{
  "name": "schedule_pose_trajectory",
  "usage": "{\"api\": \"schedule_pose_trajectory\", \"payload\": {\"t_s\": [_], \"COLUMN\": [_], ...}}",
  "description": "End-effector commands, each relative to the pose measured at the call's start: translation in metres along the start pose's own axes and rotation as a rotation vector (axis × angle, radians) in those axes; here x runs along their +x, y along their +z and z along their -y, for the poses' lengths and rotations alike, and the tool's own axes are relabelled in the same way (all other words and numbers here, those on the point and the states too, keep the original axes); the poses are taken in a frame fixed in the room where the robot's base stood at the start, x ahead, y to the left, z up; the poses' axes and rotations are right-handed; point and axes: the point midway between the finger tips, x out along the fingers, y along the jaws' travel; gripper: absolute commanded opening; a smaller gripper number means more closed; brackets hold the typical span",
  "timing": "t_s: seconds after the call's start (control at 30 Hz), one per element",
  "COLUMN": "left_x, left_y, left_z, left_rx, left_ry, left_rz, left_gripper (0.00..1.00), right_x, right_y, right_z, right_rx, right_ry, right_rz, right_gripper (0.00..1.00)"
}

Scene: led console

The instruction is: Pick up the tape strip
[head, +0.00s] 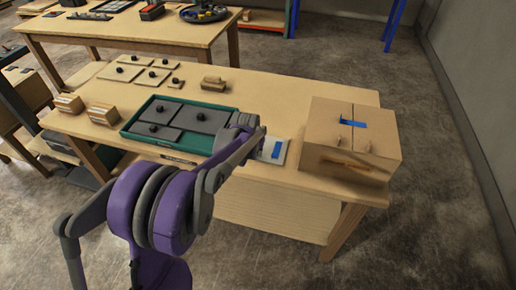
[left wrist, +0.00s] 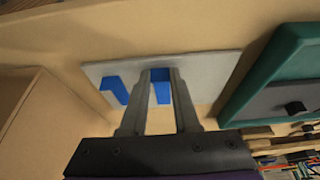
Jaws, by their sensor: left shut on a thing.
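A pale grey plate (head: 267,158) lies on the wooden table by its front edge, between the green tray and the wooden box. A blue tape strip (head: 276,150) shows on it. In the left wrist view, one blue strip (left wrist: 115,90) lies on the plate left of my fingers, and blue tape (left wrist: 161,75) shows between the fingertips. My left gripper (left wrist: 161,72) is shut on this tape, at or just above the plate; I cannot tell which. In the head view my left gripper (head: 257,143) partly covers the plate. My right gripper is not in view.
The wooden box (head: 350,155) at right has blue tape (head: 348,122) across its top seam. The green tray (head: 190,152) with grey panels and black knobs is close left of my gripper. Wooden blocks (head: 103,115) and knobbed panels (head: 124,72) lie farther left. Bare tabletop (head: 280,98) lies behind.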

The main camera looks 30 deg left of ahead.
Motion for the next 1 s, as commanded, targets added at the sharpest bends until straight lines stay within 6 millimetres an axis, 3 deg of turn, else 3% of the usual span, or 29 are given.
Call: {"api": "schedule_pose_trajectory", "payload": {"t_s": [0.27, 0.7, 1.0], "left_x": [-0.004, -0.076, -0.104], "left_y": [-0.002, -0.031, -0.043], "left_z": [0.0, 0.0, 0.0], "left_rx": [0.0, 0.0, 0.0], "left_ry": [0.0, 0.0, 0.0], "left_rz": [0.0, 0.0, -0.001], "left_gripper": [0.0, 0.0, 0.0], "right_x": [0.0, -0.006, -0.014], "right_y": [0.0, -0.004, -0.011], "right_z": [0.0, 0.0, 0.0], "right_rx": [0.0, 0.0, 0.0], "right_ry": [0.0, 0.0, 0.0], "right_rz": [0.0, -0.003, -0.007], "right_gripper": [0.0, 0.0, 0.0]}}
